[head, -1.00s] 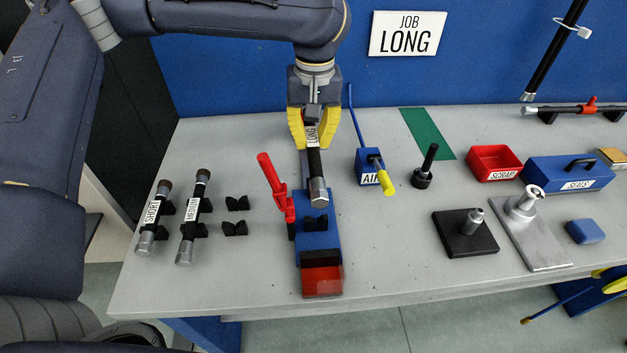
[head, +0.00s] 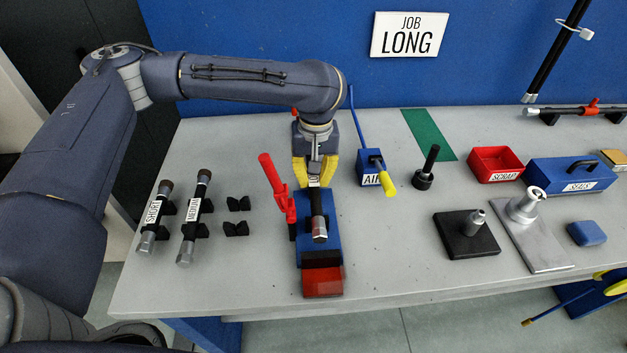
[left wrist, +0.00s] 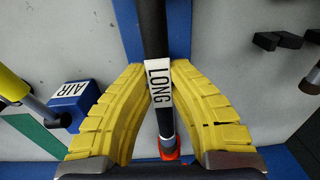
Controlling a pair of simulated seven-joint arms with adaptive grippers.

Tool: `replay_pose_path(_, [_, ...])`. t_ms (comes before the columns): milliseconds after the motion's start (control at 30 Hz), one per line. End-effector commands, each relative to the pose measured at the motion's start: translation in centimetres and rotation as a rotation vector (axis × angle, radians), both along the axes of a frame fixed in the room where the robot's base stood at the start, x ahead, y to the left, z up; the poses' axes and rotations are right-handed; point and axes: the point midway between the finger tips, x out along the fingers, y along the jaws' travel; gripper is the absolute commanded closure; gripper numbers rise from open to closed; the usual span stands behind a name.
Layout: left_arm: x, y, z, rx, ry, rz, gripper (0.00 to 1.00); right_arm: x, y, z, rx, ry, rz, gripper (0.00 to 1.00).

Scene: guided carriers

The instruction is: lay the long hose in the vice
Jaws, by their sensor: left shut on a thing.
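My left gripper (head: 315,172) has yellow fingers shut on the long hose (head: 318,208), a black tube with a silver end. In the left wrist view the hose (left wrist: 153,35) runs between the fingers (left wrist: 160,95), its white LONG label at the grip. The blue vice (head: 322,255) with its red block at the front and red lever (head: 273,180) stands below. The silver end is over the vice's black rests, which it partly hides; I cannot tell whether it touches them. My right gripper is not in view.
The SHORT hose (head: 153,220) and MEDIUM hose (head: 193,220) lie on rests at the left, beside empty black rests (head: 236,229). A black plate (head: 466,240) with a post stands further right.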

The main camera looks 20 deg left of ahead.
Motion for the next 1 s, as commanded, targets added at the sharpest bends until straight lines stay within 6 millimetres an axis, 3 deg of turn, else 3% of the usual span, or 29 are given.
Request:
replay_pose_path(200, [0.0,0.0,-1.3,-0.001,-0.002,0.000,1.00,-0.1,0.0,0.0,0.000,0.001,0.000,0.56])
replay_pose_path(633, [0.0,0.0,-1.6,0.000,-0.002,0.000,1.00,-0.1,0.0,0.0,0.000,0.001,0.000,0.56])
replay_pose_path(667, [0.0,0.0,-1.7,-0.001,-0.001,0.000,0.79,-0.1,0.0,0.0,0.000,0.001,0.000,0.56])
replay_pose_path(767, [0.0,0.0,-1.7,-0.001,-0.001,0.000,0.67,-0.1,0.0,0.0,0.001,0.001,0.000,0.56])
replay_pose_path(1000, [0.0,0.0,-1.7,-0.001,-0.001,0.000,0.64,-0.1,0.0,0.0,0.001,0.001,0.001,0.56])
